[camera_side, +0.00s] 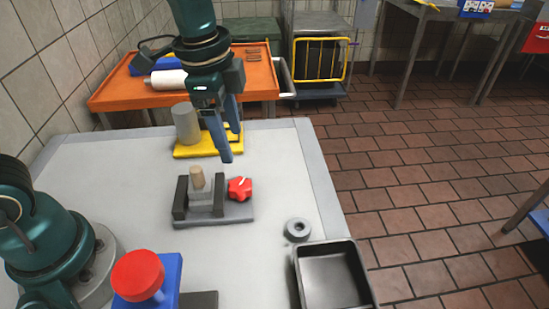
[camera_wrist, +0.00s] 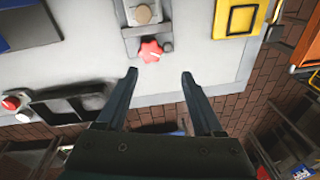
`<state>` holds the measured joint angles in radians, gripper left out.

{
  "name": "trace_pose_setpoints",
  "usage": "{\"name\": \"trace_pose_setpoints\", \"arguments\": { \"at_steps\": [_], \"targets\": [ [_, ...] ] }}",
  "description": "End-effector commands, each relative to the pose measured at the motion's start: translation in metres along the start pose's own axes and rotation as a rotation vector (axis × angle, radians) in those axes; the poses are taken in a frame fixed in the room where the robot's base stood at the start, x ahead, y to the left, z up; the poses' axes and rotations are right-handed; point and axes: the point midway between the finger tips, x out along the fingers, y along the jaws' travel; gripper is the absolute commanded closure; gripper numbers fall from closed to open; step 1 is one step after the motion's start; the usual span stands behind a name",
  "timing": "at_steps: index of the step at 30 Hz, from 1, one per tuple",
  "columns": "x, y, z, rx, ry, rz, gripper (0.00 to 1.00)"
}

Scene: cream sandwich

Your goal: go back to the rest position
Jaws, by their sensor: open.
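My gripper (camera_side: 230,145) hangs above the white table, pointing down, open and empty. In the wrist view its two fingers (camera_wrist: 158,74) stand wide apart with nothing between them. A grey fixture (camera_side: 237,212) with dark side blocks lies below and in front of it. A tan round peg (camera_side: 197,179) stands upright in the fixture, and a red star knob (camera_side: 240,188) sits at its right side. The wrist view also shows the peg (camera_wrist: 143,14) and knob (camera_wrist: 150,50) beyond the fingertips. The gripper appears clear of them.
A grey cylinder (camera_side: 186,124) stands on a yellow plate (camera_side: 195,153) behind the gripper. A grey ring (camera_side: 298,229) and a black tray (camera_side: 352,259) are at the table's right front. A red button (camera_side: 138,274) on a blue box is at the near left. An orange cart (camera_side: 262,78) stands behind.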

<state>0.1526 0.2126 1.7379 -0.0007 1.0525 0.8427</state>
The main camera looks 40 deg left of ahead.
Motion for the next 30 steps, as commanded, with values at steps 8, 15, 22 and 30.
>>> {"name": "trace_pose_setpoints", "arguments": {
  "at_steps": [8, 15, 22, 30],
  "targets": [
    [-0.056, 0.018, 0.041, -0.259, 0.132, -0.147, 0.31],
    [-0.067, 0.048, 0.076, -0.567, 0.247, -0.225, 0.31],
    [-0.050, 0.072, 0.098, -0.858, 0.310, -0.221, 0.31],
    [-0.044, 0.074, 0.099, -0.983, 0.315, -0.195, 0.31]
  ]
}}
